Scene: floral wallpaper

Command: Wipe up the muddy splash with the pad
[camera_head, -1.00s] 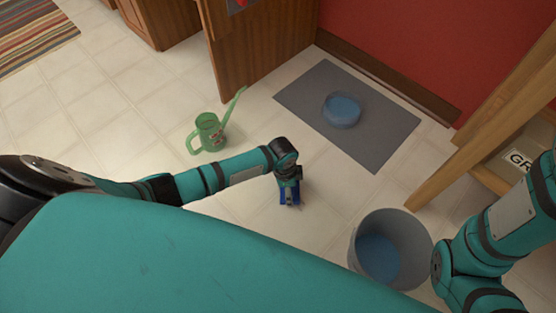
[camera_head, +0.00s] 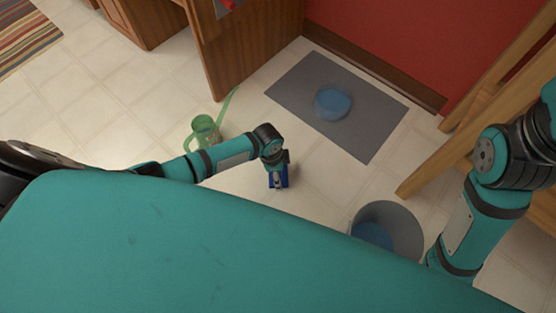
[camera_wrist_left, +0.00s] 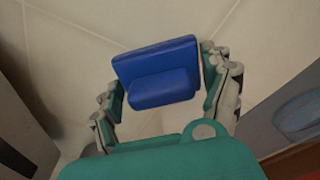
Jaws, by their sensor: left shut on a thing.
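My left gripper (camera_head: 277,176) is shut on the blue pad (camera_wrist_left: 156,62) and holds it over the tiled floor. In the wrist view both fingers close on the sides of the pad's raised block, with the wider flat part beyond it. In the head view the pad (camera_head: 279,182) is mostly hidden by the gripper. No muddy splash shows on the visible floor in either view. My right arm comes in at the right of the head view, but its gripper is out of view.
A grey mat (camera_head: 372,138) with a blue bowl (camera_head: 332,103) lies by the red wall. A grey bucket (camera_head: 404,222) with blue contents stands at lower right. A green watering can (camera_head: 203,130) stands left of my left wrist. A wooden frame (camera_head: 447,155) is at right.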

